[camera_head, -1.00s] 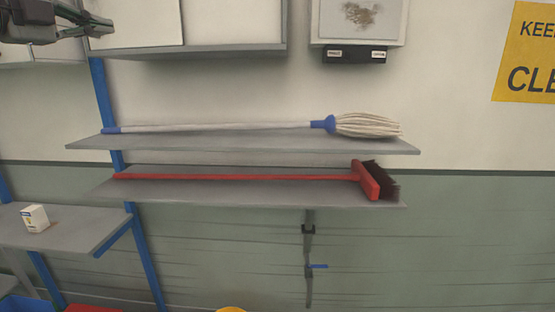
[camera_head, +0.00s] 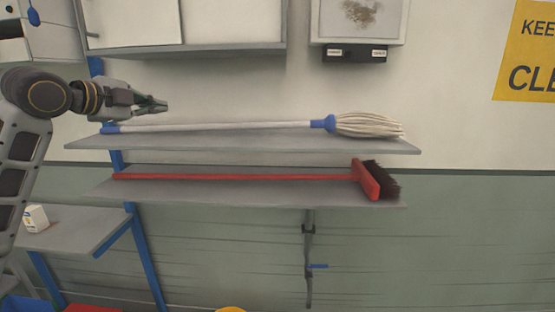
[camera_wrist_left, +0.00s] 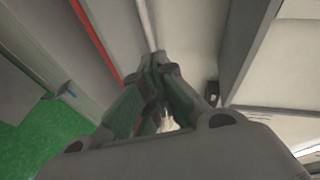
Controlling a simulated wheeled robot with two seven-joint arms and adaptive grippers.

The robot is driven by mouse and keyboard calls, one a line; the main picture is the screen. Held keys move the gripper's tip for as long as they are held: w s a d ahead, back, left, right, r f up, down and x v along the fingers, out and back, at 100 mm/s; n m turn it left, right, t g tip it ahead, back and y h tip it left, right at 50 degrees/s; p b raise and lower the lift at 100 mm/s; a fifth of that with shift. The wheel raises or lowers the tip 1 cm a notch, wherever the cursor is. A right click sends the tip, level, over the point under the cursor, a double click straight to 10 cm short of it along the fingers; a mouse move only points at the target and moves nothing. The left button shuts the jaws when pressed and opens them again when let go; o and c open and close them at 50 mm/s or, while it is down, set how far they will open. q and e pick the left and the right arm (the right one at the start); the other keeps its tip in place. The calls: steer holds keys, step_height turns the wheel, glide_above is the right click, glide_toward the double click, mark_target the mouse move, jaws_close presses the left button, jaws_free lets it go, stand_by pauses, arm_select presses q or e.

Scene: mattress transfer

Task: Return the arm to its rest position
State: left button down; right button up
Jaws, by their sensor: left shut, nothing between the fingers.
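My left arm comes in from the left edge in the head view. Its gripper (camera_head: 160,104) is shut and empty, pointing right, and appears just above the handle end of the mop. In the left wrist view the fingers (camera_wrist_left: 160,75) are together with nothing between them. My right gripper is not in view.
A mop (camera_head: 230,126) with a blue collar lies on the upper grey shelf (camera_head: 260,143). A red broom (camera_head: 240,177) lies on the lower shelf (camera_head: 250,193). Cabinets (camera_head: 135,22) hang above.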

arm_select(q)
steer(key=s+d+f+n+g+y, duration=0.1)
steer(key=d+f+n+g, duration=0.15)
steer(key=f, duration=1.05)
steer(key=s+d+f+n+g, duration=0.1)
steer(key=s+d+f+n, duration=0.15)
steer(key=f, duration=0.95)
steer(key=s+d+f+n+g+y, duration=0.15)
steer(key=d+f, duration=0.25)
steer(key=f, duration=0.9)
steer(key=s+f+n+g+y, duration=0.3)
steer(key=s+f+n+g, duration=0.55)
steer(key=s+f, duration=1.65)
steer(key=s+f+n+t+b, duration=0.1)
steer(key=s+f, duration=0.2)
steer(key=f, duration=1.3)
steer(key=s+f+n+t, duration=0.1)
steer(key=s+f+n, duration=0.1)
steer(key=f, duration=1.5)
steer(key=s+a+f+g, duration=0.1)
steer(key=s+a+f, duration=0.1)
steer(key=s+f, duration=0.8)
steer(key=s+a+f+b, duration=0.1)
steer(key=s+a+f, duration=0.1)
steer(key=s+f, duration=0.8)
steer(key=shift+s+a+f+m+g, duration=0.15)
steer(key=shift+s+a+m+g, duration=0.2)
steer(key=shift+s, duration=0.7)
